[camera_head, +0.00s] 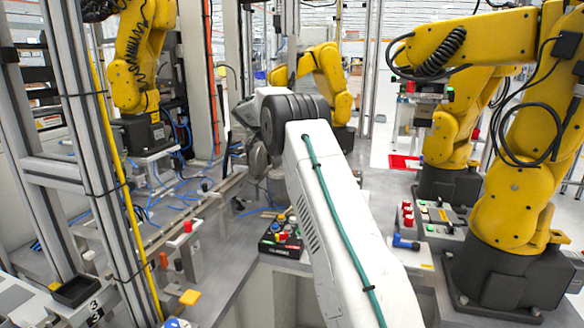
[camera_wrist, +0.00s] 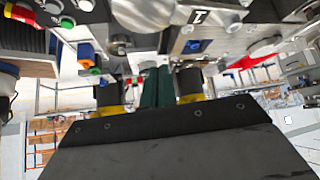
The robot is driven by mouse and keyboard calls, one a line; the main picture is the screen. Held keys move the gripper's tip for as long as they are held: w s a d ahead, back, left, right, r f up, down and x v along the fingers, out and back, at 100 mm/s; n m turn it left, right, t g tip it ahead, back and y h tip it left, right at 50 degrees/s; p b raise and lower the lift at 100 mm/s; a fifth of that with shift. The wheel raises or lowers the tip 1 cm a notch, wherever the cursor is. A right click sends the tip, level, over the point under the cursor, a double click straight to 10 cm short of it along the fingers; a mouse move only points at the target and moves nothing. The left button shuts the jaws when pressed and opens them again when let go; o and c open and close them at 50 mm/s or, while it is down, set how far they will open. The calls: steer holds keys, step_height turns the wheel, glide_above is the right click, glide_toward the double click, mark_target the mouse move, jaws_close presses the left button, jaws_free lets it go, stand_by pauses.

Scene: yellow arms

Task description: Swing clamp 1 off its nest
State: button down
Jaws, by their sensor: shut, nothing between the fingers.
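In the wrist view, a grey metal block (camera_wrist: 217,32) carries a white tag with the number 1, at the top centre. A red handle (camera_wrist: 250,61) shows to the right of the block; I cannot tell for sure whether it belongs to clamp 1. My gripper (camera_wrist: 157,85) is shut and empty, with dark green pads together between the black and yellow finger mounts. Its tips show just below the block in the picture; I cannot tell whether they touch anything. In the head view, my white arm hides the gripper, and clamp 1 and its nest cannot be made out.
A button box (camera_head: 282,238) stands left of my arm, and another (camera_head: 440,218) stands to its right. Several yellow robot arms (camera_head: 520,170) surround the bench. A metal frame post (camera_head: 85,130) rises at left. A yellow block (camera_head: 190,297) lies on the bench.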

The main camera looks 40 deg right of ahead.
mark_target(277, 172)
steer(key=v, duration=0.5)
steer(key=shift+w+d+f, duration=0.1)
steer(key=shift+w+d, duration=0.05)
steer(key=shift+w, duration=0.15)
steer(key=shift+w+r, duration=0.1)
steer(key=shift+r, duration=0.15)
steer(key=s+a+r+n+t+y, duration=0.1)
steer(key=s+a+r+n, duration=0.35)
steer(key=s+a, duration=0.2)
steer(key=s+a+r+n+t, duration=0.2)
steer(key=s+a+r+n, duration=0.1)
steer(key=s+a+n, duration=0.3)
steer(key=s+a+r+n+t+y, duration=0.1)
steer(key=s+a+r+n, duration=0.25)
steer(key=s+a, duration=0.35)
steer(key=s+a+f+n+t+y, duration=0.1)
steer(key=s+a+f+n, duration=0.3)
steer(key=s, duration=0.5)
steer(key=s+a+f+n+t+y, duration=0.1)
steer(key=s+a+f+n, duration=0.3)
steer(key=s, duration=0.5)
steer(key=s+a+f+n+y, duration=0.1)
steer(key=s+a+f+n, duration=0.3)
steer(key=s+a, duration=0.4)
steer(key=shift+s+f+n+t+y, duration=0.3)
steer(key=shift+s+f+t+y, duration=0.1)
steer(key=shift+s+f, duration=0.4)
